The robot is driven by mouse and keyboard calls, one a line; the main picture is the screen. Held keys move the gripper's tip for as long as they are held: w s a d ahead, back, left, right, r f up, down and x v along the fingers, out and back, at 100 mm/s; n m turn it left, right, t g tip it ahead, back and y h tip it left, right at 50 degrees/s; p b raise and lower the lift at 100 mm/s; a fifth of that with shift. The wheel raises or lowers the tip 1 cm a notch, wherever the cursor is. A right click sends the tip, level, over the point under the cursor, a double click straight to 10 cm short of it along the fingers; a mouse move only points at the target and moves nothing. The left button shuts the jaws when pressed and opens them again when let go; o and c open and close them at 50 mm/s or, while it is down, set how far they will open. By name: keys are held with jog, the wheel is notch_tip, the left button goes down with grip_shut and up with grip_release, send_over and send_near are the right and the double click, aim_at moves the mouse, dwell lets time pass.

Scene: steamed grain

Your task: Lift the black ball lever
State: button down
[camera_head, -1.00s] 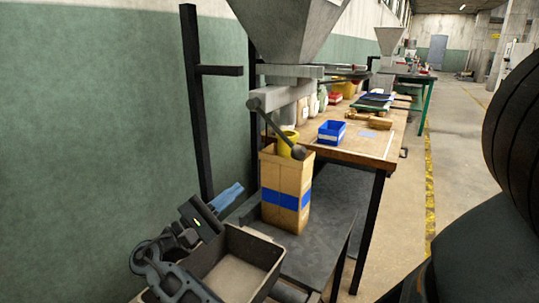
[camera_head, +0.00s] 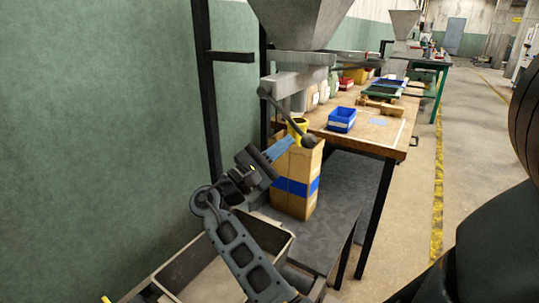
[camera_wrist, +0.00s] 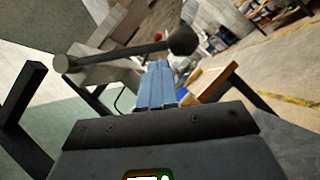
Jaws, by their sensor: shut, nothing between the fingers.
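The black ball lever (camera_head: 284,117) is a thin dark rod sloping down to the right from the grey hopper outlet, with a black ball (camera_head: 309,141) at its lower end. My gripper (camera_head: 288,143) has blue fingers, shut and empty, just left of the ball and below the rod. In the wrist view the rod (camera_wrist: 118,54) crosses above my gripper (camera_wrist: 158,70), with the ball (camera_wrist: 183,40) at upper right. The fingers look close to the lever, but I cannot tell whether they touch it.
A cardboard box (camera_head: 298,198) with a blue band stands under the outlet, with a yellow spout (camera_head: 298,124) above it. A grey bin (camera_head: 174,274) lies below my arm. A wooden table (camera_head: 385,133) with a blue bin (camera_head: 341,120) stands behind. A black post (camera_head: 208,90) stands left.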

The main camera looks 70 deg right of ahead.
jog(key=shift+s+r, duration=0.35)
jog(key=shift+r, duration=0.05)
jog(key=shift+s+r+p, duration=0.1)
jog(key=shift+p, duration=0.25)
jog(key=shift+s+r+n+p, duration=0.15)
jog(key=shift+s+n+p, duration=0.05)
jog(key=shift+n+p, duration=0.35)
